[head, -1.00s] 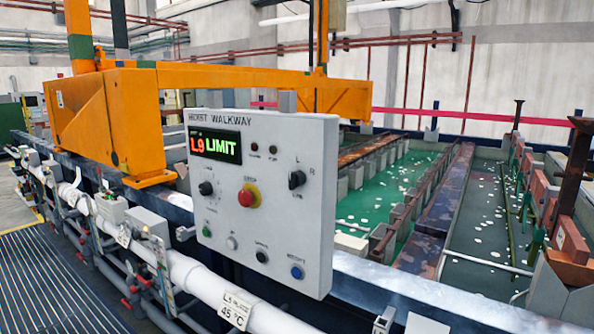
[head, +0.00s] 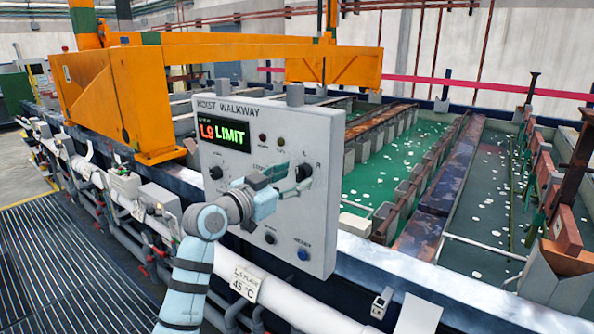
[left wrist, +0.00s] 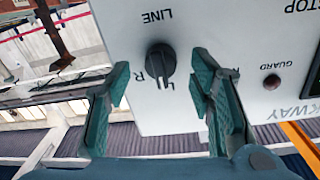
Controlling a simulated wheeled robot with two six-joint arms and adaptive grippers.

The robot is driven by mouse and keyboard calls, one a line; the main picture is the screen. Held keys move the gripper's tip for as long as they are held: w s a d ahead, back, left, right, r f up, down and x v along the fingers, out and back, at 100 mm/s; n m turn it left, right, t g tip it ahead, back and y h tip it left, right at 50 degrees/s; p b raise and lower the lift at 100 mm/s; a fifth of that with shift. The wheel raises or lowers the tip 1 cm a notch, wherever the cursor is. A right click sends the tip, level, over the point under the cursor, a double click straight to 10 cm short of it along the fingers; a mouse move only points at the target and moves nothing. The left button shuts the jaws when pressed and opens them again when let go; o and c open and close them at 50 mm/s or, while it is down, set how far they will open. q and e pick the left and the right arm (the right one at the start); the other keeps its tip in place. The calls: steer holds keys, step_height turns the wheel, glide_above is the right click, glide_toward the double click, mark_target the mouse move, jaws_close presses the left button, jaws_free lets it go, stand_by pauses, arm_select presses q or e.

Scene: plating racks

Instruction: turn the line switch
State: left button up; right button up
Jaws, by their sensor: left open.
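The line switch (head: 304,172) is a black rotary knob at the right side of the white hoist walkway panel (head: 325,215). In the left wrist view the knob (left wrist: 158,62) shows upside down beside the word LINE, with letters L and R near it. My left gripper (head: 290,181) reaches in front of the panel at the knob. Its open teal fingers (left wrist: 161,76) lie on either side of the knob in the wrist view; I cannot tell whether they touch it. The knob's exact pointing is hard to read. My right gripper is out of view.
The panel's display (head: 224,133) reads L9 LIMIT. My arm hides the red stop button and some lower controls. A blue button (head: 303,254) sits at lower right. An orange hoist beam (head: 230,65) stands behind; green-floored tanks (head: 385,165) lie to the right.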

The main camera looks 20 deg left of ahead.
mark_target(302, 173)
arm_select(q)
steer(key=shift+x, duration=1.15)
steer(key=shift+a, duration=0.1)
steer(key=c, duration=1.2)
steer(key=shift+o, duration=0.2)
